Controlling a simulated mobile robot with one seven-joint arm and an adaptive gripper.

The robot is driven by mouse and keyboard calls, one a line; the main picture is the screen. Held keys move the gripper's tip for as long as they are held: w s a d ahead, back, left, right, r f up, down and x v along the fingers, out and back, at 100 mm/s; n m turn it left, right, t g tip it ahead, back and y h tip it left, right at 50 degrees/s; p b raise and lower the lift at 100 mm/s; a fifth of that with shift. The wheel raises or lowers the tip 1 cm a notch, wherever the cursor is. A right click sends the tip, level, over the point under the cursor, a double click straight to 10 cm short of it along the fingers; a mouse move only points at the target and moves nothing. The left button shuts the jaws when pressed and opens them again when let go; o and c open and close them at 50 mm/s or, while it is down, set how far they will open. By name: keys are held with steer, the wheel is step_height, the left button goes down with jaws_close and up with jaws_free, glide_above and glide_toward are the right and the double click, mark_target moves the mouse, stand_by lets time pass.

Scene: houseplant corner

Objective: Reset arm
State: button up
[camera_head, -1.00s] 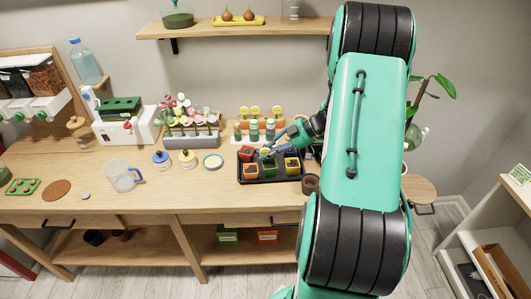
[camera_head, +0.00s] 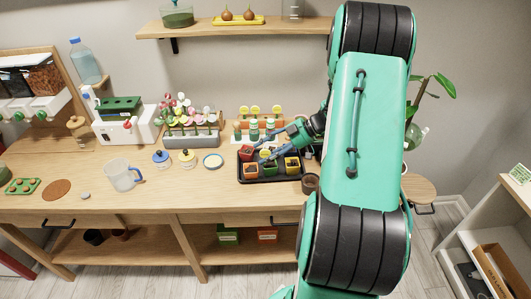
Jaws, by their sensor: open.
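My gripper (camera_head: 266,147) is over the black tray (camera_head: 243,180) on the wooden bench, with its bluish fingers pointing left and down. The fingers are spread apart and nothing shows between them. My large green arm hides the bench's right part.
A glass mug (camera_head: 120,175) stands at left. A wall shelf (camera_head: 236,30) is above. The bench front is clear.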

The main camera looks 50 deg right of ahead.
steer(key=shift+r, duration=0.15)
step_height(320, 180, up, 7)
stand_by(1.2)
steer(key=shift+a, duration=0.1)
stand_by(0.5)
